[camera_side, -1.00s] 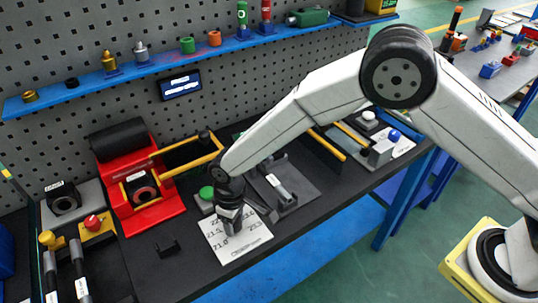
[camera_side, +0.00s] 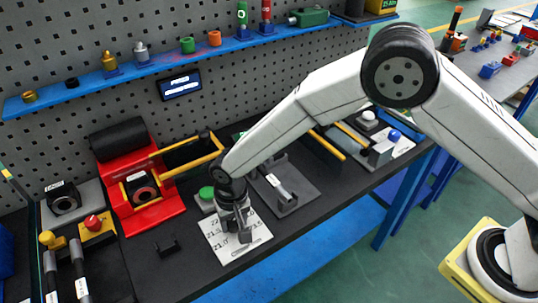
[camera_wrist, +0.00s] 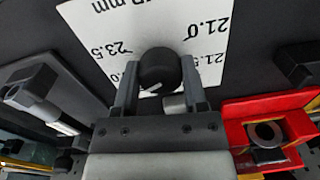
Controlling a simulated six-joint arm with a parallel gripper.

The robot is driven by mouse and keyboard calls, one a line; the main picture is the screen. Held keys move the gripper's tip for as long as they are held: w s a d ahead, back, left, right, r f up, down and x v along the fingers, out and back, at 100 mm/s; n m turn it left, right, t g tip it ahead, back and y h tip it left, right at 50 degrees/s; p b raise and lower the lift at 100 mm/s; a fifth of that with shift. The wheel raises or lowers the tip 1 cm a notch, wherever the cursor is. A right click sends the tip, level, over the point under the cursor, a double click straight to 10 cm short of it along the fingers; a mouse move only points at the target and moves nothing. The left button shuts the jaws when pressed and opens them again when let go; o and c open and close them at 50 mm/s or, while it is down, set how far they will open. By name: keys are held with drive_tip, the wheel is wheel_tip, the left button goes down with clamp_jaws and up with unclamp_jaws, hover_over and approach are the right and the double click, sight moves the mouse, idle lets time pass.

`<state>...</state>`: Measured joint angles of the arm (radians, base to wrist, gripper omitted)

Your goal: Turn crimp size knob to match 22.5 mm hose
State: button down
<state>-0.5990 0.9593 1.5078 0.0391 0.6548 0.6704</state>
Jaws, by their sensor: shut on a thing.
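The crimp size knob (camera_wrist: 158,72) is black and round, with a white pointer line aimed down and left in the wrist view. It stands on a white dial plate (camera_wrist: 205,25), which also shows in the side view (camera_side: 222,247). My gripper (camera_wrist: 160,64) has one finger on each side of the knob and is shut on it. In the side view my gripper (camera_side: 240,235) points down over the plate and hides the knob. On the plate I read 23.5 at left and 21.0 at right, upside down in the wrist view. My fingers cover other numbers, including any 22.5.
A red press (camera_side: 150,203) with a yellow handle stands left of the plate. A green button (camera_side: 206,193) is just behind the plate. A grey fixture (camera_side: 284,190) holding a labelled hose lies at right. A small black bracket (camera_side: 167,248) is at left.

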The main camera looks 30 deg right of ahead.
sight(235, 220)
drive_tip(key=shift+m, duration=0.3)
drive_tip(key=shift+c, duration=0.7)
unclamp_jaws()
drive_tip(key=shift+r, duration=0.1)
drive_tip(key=shift+d+r, duration=0.1)
drive_tip(key=shift+r, duration=3.75)
